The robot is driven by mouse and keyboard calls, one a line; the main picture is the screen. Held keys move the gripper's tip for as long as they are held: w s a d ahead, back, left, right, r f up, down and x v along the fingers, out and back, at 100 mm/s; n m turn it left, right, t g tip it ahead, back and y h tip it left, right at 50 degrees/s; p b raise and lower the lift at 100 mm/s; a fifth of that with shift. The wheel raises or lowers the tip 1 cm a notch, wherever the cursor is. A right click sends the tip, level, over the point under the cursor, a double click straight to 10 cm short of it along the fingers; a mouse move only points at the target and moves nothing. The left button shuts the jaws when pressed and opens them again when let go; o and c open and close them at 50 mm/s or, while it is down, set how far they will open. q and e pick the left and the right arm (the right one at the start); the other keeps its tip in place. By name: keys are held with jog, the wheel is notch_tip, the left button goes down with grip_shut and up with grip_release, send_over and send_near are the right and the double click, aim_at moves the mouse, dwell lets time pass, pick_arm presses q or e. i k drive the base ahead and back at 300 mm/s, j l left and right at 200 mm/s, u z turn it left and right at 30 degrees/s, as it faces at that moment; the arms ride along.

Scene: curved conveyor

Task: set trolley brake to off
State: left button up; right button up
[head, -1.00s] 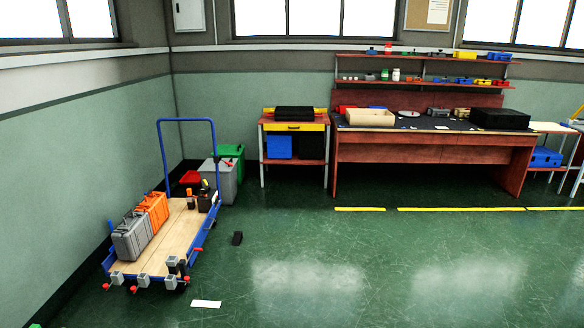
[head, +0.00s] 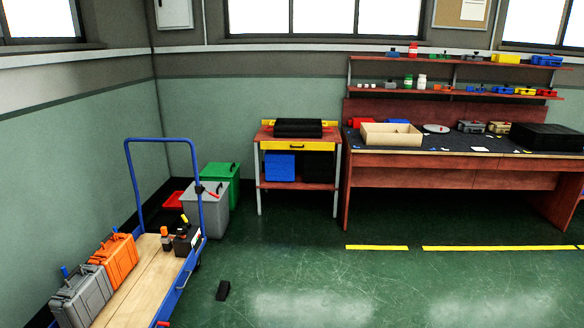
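The trolley (head: 145,282) stands at the lower left, with a wooden deck and a blue tubular push handle (head: 133,190) at its far end. Its near end is cut off by the bottom of the picture. A small black clamp with a red lever (head: 212,192) sits on the right upright of the handle; I cannot tell whether it is the brake or how it is set. A red-tipped part (head: 162,324) shows at the trolley's right side by the bottom edge. Neither of my grippers is in view.
A grey case (head: 82,297) and an orange case (head: 120,258) stand on the deck, with small tools behind. Grey and green bins (head: 222,184) stand behind the trolley.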

aim_at(213, 195)
jog(key=i, duration=0.9)
jog(key=i+l+u, duration=0.15)
jog(key=i, duration=0.8)
